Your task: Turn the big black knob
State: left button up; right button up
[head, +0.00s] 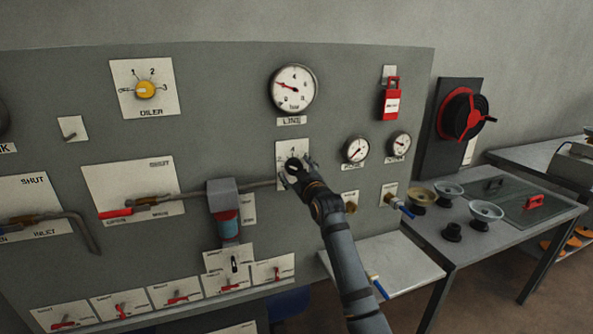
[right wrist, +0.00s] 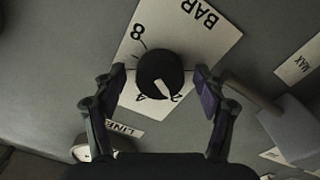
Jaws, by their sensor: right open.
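The black knob (right wrist: 158,72) sits on a white plate (right wrist: 195,25) marked BAR, with the numbers 8, 4 and 2 showing around it. Its white mark points toward the 2 in the right wrist view. In the head view the knob (head: 293,165) is partly covered by my right gripper (head: 297,171), below the LINE gauge (head: 294,89). My right gripper (right wrist: 160,84) is open, with one finger on each side of the knob. Small gaps seem to remain between the fingers and the knob; I cannot tell whether either touches. My left gripper is not in view.
A pipe (head: 262,184) and a grey-topped filter unit (head: 222,196) stand out from the panel left of the knob. Two small gauges (head: 356,149) (head: 399,145) and a red lock (head: 391,102) are to its right. A table (head: 450,245) with bowls stands at the right.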

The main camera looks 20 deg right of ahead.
jog(key=c, duration=1.2)
jog(key=shift+o, duration=0.2)
jog(key=m+p, duration=0.2)
jog(key=m, duration=0.1)
jog(key=shift+r, duration=0.1)
jog(key=m+p, duration=0.2)
jog(key=shift+m, duration=0.4)
jog(key=m+p, duration=0.3)
jog(key=m, duration=0.3)
jog(key=shift+a, duration=0.1)
